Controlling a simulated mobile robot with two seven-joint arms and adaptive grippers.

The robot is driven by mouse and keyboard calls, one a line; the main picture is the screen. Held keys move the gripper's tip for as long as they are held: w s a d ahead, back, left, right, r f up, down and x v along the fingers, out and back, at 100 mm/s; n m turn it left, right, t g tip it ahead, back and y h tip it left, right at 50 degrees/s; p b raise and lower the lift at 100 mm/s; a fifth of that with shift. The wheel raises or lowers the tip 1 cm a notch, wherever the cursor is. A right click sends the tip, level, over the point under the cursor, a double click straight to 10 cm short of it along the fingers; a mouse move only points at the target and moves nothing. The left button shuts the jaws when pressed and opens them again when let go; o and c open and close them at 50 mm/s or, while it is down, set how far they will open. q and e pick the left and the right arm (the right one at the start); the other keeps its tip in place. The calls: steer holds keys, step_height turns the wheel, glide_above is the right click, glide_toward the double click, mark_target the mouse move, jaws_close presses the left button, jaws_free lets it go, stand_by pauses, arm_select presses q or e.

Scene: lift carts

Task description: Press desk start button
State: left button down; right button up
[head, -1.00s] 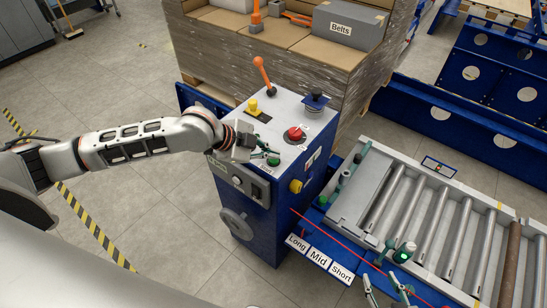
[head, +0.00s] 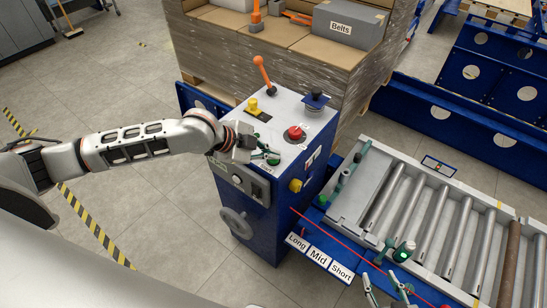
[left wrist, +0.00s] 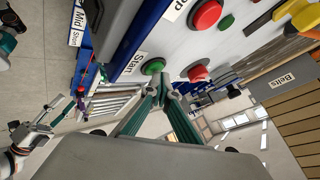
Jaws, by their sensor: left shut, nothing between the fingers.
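The desk is a blue cabinet (head: 262,215) with a light grey top. In the left wrist view the green start button (left wrist: 153,66) sits beside a label reading "Start" (left wrist: 134,67). My left gripper (head: 272,157) is shut and empty over the near left part of the desk top. Its green fingertips (left wrist: 168,92) show close to the button in the wrist view; I cannot tell whether they touch it. In the head view the gripper hides or merges with the button. My right gripper (head: 384,282) is open and empty at the bottom of the head view.
The desk top also holds a red button (head: 295,133), an orange lever (head: 264,72), a yellow knob (head: 252,105) and a black knob (head: 316,99). A roller conveyor (head: 425,215) stands at right. A wrapped pallet load (head: 300,75) is behind. Floor at left is mostly clear.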

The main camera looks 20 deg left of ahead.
stand_by(0.4)
arm_select(q)
steer(key=shift+r+p, duration=0.8)
steer(key=shift+p, duration=0.1)
steer(key=shift+r, duration=2.45)
